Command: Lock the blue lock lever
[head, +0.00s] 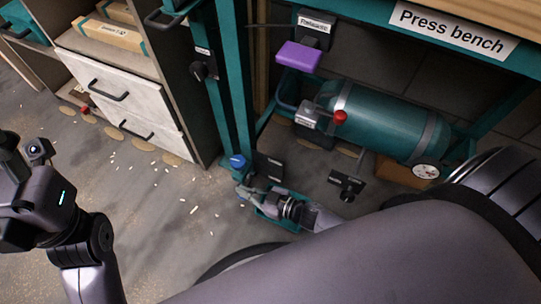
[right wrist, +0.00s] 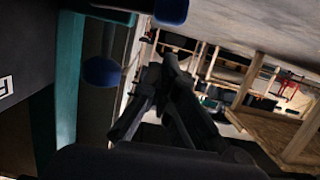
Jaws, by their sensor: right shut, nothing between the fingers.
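The blue lock lever (head: 237,161) is a small rounded blue part low on the teal bench leg. My right gripper (head: 244,189) is shut and empty, just below the lever in the head view. A small gap seems to lie between them, but I cannot tell contact for sure. In the right wrist view the dark fingers (right wrist: 165,62) come together with nothing between them. A round blue part (right wrist: 102,71) is left of them, and another blue part (right wrist: 171,11) shows at the top edge. My left arm is at the left edge of the head view; its fingers are not clear.
A teal air tank (head: 375,122) with a red knob (head: 340,117) lies under the press bench. A purple block (head: 298,56) sticks out above it. A drawer cabinet (head: 118,90) stands left of the teal leg. Small pale scraps litter the open floor (head: 150,205).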

